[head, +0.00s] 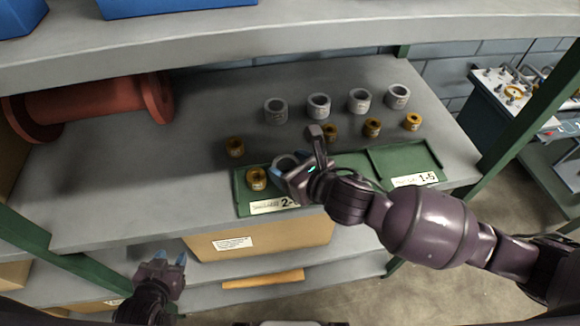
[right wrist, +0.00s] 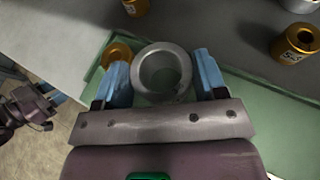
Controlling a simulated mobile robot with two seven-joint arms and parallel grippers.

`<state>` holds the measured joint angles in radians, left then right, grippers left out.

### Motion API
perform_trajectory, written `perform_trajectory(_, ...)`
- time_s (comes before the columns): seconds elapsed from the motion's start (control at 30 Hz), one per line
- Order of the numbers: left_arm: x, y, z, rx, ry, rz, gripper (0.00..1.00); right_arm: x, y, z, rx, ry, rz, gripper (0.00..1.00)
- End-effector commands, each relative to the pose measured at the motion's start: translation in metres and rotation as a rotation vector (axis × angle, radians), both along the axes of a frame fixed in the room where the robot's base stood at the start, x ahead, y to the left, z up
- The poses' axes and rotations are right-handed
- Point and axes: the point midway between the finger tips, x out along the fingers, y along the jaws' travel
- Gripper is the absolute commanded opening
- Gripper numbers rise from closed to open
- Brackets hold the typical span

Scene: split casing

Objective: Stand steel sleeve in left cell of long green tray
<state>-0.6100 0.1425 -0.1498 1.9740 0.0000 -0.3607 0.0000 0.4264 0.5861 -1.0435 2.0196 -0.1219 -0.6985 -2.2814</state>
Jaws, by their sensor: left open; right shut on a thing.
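The steel sleeve, a grey ring (right wrist: 184,88), is held between the blue fingertips of my right gripper (right wrist: 162,80). In the head view my right gripper (head: 287,169) is over the left part of the long green tray (head: 243,203) and partly hides the sleeve. A brass bushing (head: 256,179) stands in the tray's left part; in the right wrist view it is beside the left finger (right wrist: 115,52). I cannot tell whether the sleeve touches the tray floor. My left gripper (head: 172,264) is open and empty, low in front of the shelf.
Several grey sleeves (head: 318,106) and several brass bushings (head: 372,127) stand on the shelf behind the tray. The tray's right part (head: 405,158) looks empty. A red spool (head: 90,105) lies at left. An upper shelf (head: 300,35) overhangs; a green post (head: 525,120) stands at right.

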Motion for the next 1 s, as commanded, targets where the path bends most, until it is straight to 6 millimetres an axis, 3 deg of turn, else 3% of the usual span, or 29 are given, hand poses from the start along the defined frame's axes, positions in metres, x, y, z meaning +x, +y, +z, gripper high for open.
perform_trajectory(0.43, 0.0008, -0.0006, -0.0001, -0.001, -0.001, 0.000, 0.43, 0.0002, 0.0008, -0.0059, 0.002, -0.004, 0.003, 0.22)
perform_trajectory(0.47, 0.0009, -0.0006, 0.0001, -0.001, -0.002, 0.000, 0.43, -0.0001, 0.0003, -0.0069, 0.000, -0.001, 0.001, 0.70)
perform_trajectory(0.6, 0.0010, -0.0008, 0.0002, -0.001, -0.002, 0.000, 0.43, 0.0000, 0.0002, -0.0068, 0.000, -0.001, 0.001, 0.91)
perform_trajectory(1.0, 0.0011, -0.0008, 0.0008, -0.001, -0.002, 0.000, 0.43, -0.0030, -0.0033, -0.0028, -0.001, -0.001, 0.000, 0.91)
